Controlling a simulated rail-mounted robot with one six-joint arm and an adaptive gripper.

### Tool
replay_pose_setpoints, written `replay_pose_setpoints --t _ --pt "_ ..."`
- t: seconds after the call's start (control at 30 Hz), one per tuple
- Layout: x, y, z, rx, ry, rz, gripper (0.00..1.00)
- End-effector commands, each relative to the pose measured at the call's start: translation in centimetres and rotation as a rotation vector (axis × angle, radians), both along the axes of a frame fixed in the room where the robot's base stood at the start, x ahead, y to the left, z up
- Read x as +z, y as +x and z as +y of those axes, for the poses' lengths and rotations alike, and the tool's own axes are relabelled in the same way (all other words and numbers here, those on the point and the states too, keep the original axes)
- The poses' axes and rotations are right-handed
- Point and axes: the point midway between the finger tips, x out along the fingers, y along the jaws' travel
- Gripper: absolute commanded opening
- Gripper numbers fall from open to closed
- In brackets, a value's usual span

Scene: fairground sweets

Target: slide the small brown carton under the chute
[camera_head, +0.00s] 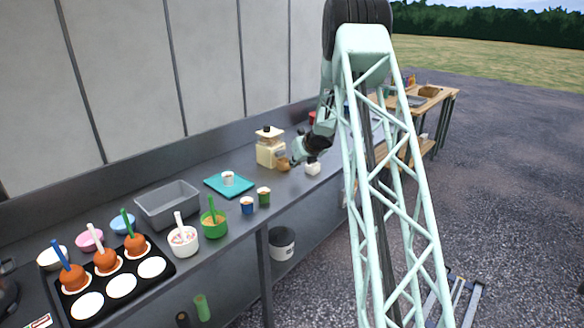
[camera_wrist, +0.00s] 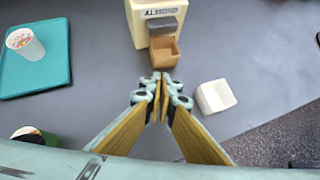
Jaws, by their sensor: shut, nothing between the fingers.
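The small brown carton (camera_wrist: 165,54) stands on the counter at the front of the cream dispenser (camera_wrist: 142,22), open side up. In the wrist view it sits just below the dispenser's grey chute (camera_wrist: 160,26), partly beneath its edge. The carton also shows in the head view (camera_head: 283,164), beside the dispenser (camera_head: 268,150). My gripper (camera_wrist: 162,78) is shut and empty, its fingertips close to the carton's near side. I cannot tell whether they touch it. In the head view my gripper (camera_head: 292,160) is low over the counter, partly hidden by the wrist.
A white carton (camera_wrist: 215,97) stands right of my gripper, near the counter edge. A teal tray (camera_wrist: 35,75) with a cup (camera_wrist: 25,45) lies to the left. Bare counter lies between tray and dispenser. Caramel apples (camera_head: 70,278) and bowls stand farther left in the head view.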

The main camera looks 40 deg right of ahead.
Motion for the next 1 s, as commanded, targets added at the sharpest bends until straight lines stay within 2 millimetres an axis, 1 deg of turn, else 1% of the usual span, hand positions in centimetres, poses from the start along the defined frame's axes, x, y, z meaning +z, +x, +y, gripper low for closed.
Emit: replay_pose_setpoints --t 0.3,0.53,0.8,1.0 --pt "2.6 -2.5 0.5 -0.001 -0.001 0.000 0.00" --pt "4.1 -4.0 0.8 0.000 0.000 0.000 0.00" --pt "4.8 -4.8 1.0 0.000 0.000 0.000 0.00" --pt "4.9 -4.9 1.0 0.000 0.000 0.000 0.00"
